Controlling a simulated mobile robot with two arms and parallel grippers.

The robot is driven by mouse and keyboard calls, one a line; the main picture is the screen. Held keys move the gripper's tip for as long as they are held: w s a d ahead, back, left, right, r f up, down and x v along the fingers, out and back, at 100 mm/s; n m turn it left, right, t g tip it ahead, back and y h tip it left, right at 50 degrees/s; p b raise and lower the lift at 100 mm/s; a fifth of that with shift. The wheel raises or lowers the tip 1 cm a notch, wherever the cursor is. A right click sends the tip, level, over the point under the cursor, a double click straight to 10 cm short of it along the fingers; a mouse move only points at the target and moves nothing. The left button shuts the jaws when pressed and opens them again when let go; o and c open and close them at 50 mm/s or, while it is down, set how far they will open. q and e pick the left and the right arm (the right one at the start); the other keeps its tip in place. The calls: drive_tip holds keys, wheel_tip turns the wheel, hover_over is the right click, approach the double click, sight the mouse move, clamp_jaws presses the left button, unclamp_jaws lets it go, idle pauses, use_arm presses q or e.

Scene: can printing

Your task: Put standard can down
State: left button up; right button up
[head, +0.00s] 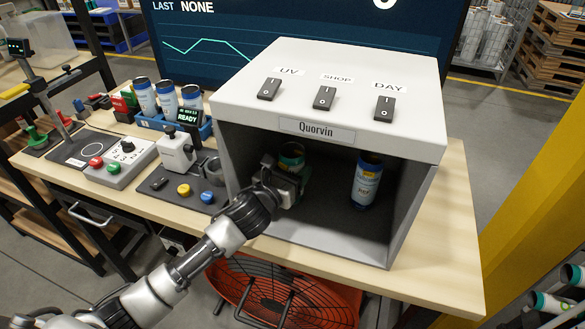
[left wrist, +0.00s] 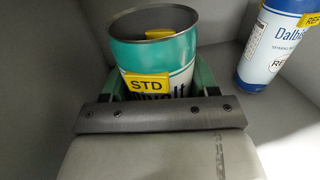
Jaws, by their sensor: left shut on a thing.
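The standard can (left wrist: 152,58) is teal and white with a yellow STD tag, upright and open at the top in the left wrist view. My left gripper (left wrist: 150,85) is shut on it, one green finger on each side. In the head view the can (head: 291,156) shows inside the grey light booth (head: 400,140), on its left side, partly hidden by my left gripper (head: 287,178). I cannot tell whether the can's base touches the booth floor. A blue and white can (head: 367,182) with a REF tag stands to the right in the booth and also shows in the left wrist view (left wrist: 275,40). My right gripper is not in view.
The booth has side walls and a roof with switches labelled UV, SHOP and DAY (head: 383,108). Free floor (head: 325,205) lies between the two cans. Left of the booth are a device with a READY display (head: 188,115), a control box (head: 122,158) and several cans in a blue rack (head: 150,122).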

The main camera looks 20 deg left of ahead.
use_arm(q)
drive_tip(key=o, duration=0.4)
drive_tip(key=shift+f, duration=0.15)
drive_tip(key=o, duration=0.5)
drive_tip(key=shift+s+r, duration=0.1)
drive_tip(key=shift+r, duration=0.1)
drive_tip(key=b+v, duration=0.1)
drive_tip(key=v, duration=0.9)
drive_tip(key=shift+s+a+b, duration=0.1)
drive_tip(key=shift+s+b, duration=0.2)
drive_tip(key=shift+b, duration=0.1)
drive_tip(key=shift+s+a, duration=0.15)
drive_tip(key=shift+s, duration=0.45)
